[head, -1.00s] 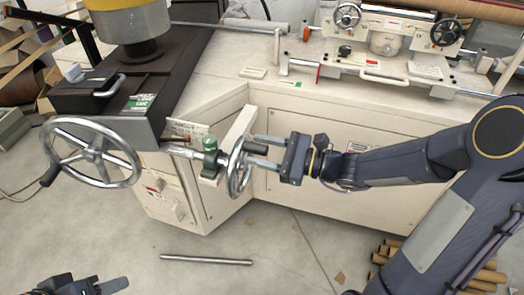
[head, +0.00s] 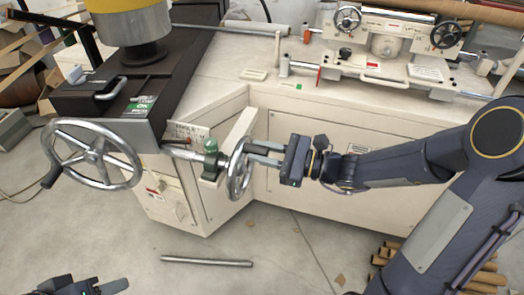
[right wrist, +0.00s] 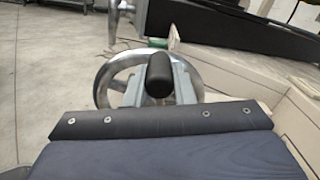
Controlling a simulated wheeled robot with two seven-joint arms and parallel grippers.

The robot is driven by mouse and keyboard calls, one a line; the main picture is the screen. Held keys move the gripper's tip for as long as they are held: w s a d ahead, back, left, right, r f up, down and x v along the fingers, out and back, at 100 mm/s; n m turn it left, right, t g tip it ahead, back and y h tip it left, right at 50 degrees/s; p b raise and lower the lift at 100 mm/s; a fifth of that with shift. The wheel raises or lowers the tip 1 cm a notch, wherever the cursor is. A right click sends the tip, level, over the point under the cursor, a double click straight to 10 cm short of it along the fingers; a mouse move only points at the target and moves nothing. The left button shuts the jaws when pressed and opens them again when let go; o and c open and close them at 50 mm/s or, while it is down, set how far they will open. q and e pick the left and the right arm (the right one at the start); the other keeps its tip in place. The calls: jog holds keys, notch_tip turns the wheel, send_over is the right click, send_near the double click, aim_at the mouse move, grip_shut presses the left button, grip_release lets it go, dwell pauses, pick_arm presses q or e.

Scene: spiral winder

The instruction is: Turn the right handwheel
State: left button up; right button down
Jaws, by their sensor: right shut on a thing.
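The right handwheel (head: 238,176) is a small silver wheel on a short shaft at the front of the cream machine, right of a larger handwheel. My right gripper (head: 256,152) reaches it from the right and is shut on its black handle, near the top of the wheel. In the right wrist view the handle (right wrist: 159,75) points at the camera between the grey fingers, with the wheel rim (right wrist: 104,90) behind. The fingers mostly hide the handle in the head view. My left gripper (head: 98,287) is at the bottom left, cut off by the edge, away from the wheel.
The large silver handwheel (head: 92,181) with a black grip stands at the left. A green clamp (head: 210,147) sits on the shaft beside the small wheel. A metal bar (head: 206,261) lies on the floor. Cardboard tubes (head: 488,275) lie at lower right. The floor in front is mostly clear.

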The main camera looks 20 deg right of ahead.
aim_at(251, 140)
jog(key=shift+w+d+r+m+p, duration=0.15)
jog(key=shift+w+d+m+p, duration=0.1)
jog(key=shift+m+p, duration=0.35)
jog(key=w+m+p, duration=0.1)
jog(key=m+p, duration=0.1)
jog(key=w+d+f+m+p, duration=0.1)
jog(key=m+p, duration=0.1)
jog(key=p, duration=0.1)
jog(key=w+d+m+p, duration=0.1)
jog(key=m+p, duration=0.1)
jog(key=p, duration=0.1)
jog(key=shift+f+m, duration=0.3)
notch_tip(251, 140, down, 8)
jog(key=w+d+m+p, duration=0.1)
jog(key=m+p, duration=0.4)
jog(key=m, duration=0.8)
jog(key=shift+w+f+m+p, duration=0.2)
jog(key=shift+w+m+p, duration=0.2)
jog(key=shift+d, duration=0.1)
jog(key=c, duration=1.2)
grip_release()
jog(key=shift+c, duration=0.2)
